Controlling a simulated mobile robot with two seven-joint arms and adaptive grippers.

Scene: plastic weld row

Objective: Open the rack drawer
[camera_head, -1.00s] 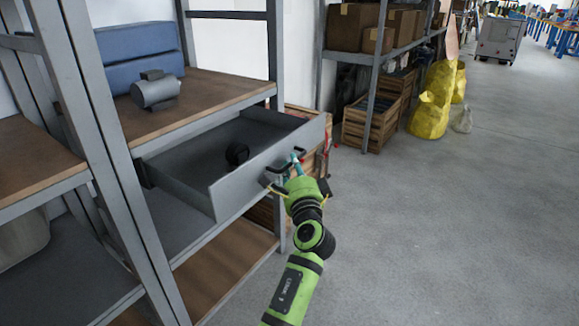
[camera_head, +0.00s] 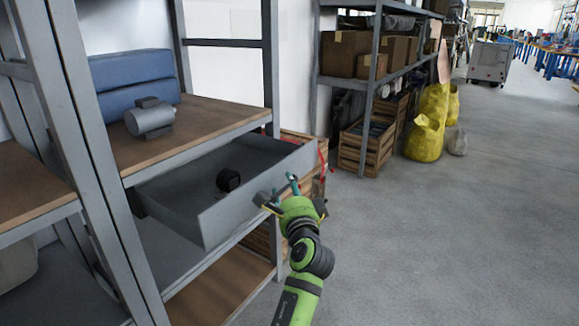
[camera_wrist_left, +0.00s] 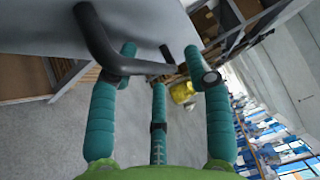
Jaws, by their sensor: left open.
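The grey rack drawer (camera_head: 262,192) is pulled well out of the rack, below a wooden shelf. A round black object (camera_head: 228,180) lies inside it. My left gripper (camera_head: 283,188), green with teal fingers, is just in front of the drawer's front panel. In the left wrist view, the dark bar handle (camera_wrist_left: 105,50) crosses near the tips of the open fingers (camera_wrist_left: 160,62). I cannot tell whether any finger touches it. In the head view the gripper mostly hides the handle. My right gripper is in neither view.
A grey motor-like part (camera_head: 149,118) and blue cases (camera_head: 130,72) sit on the shelf above. Wooden crates (camera_head: 368,147) and yellow bags (camera_head: 425,135) stand further back. The floor (camera_head: 440,240) to the right is clear.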

